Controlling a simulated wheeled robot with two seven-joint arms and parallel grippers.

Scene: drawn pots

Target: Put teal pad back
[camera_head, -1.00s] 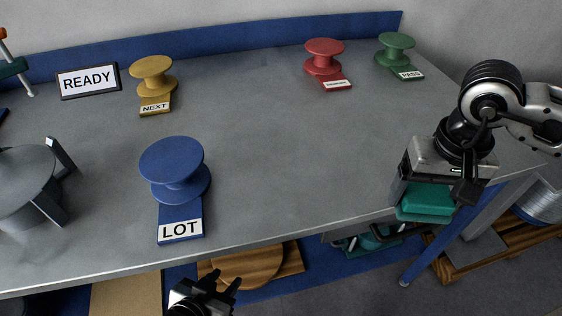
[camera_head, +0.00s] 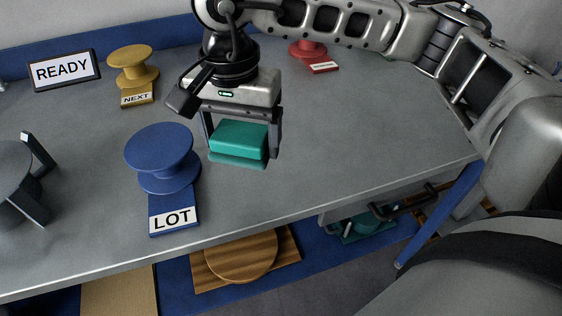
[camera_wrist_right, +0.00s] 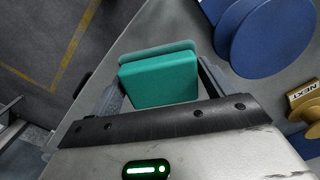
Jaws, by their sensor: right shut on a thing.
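The teal pad (camera_head: 238,140) is a small block with a flat flange under it. My right gripper (camera_head: 241,138) is shut on it, with a finger on either side. It holds the pad over the grey table, just right of the blue LOT spool (camera_head: 163,158). Whether the pad touches the table I cannot tell. In the right wrist view the pad (camera_wrist_right: 160,82) sits between the fingers, and the blue spool (camera_wrist_right: 262,36) is beside it. My left gripper is not clearly seen in the head view.
The grey table (camera_head: 330,125) is clear right of the pad. A yellow NEXT spool (camera_head: 132,66), a READY sign (camera_head: 64,70) and a red spool (camera_head: 307,49) stand farther back. A grey handled pot (camera_head: 14,180) is at left. Below the table are a wooden board (camera_head: 245,258) and a teal item (camera_head: 362,226).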

